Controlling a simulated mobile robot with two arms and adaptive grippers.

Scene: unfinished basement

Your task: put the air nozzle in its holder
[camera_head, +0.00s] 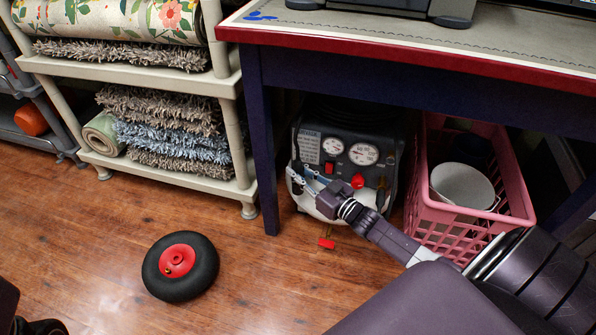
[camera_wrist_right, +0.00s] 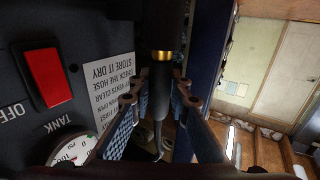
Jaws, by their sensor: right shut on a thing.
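My right gripper (camera_head: 303,180) reaches under the table to the left front of a black air compressor (camera_head: 352,135). In the wrist view its blue-padded fingers (camera_wrist_right: 161,118) are shut on a slim dark piece, which I take to be the air nozzle (camera_wrist_right: 162,55). The nozzle has a brass-coloured ring, is wider above it, and hangs roughly upright in this view. It is beside the compressor's printed panel; I cannot tell whether it touches anything there. I cannot make out the holder. A dark part at the lower left edge seems to be my left gripper (camera_head: 42,327), mostly cut off.
A pink crate (camera_head: 517,190) with a white bucket (camera_head: 461,184) stands right of the compressor. A blue table leg (camera_head: 259,140) is close on its left. A shelf (camera_head: 165,175) with rugs and a black wheel (camera_head: 181,267) on the floor lie farther left.

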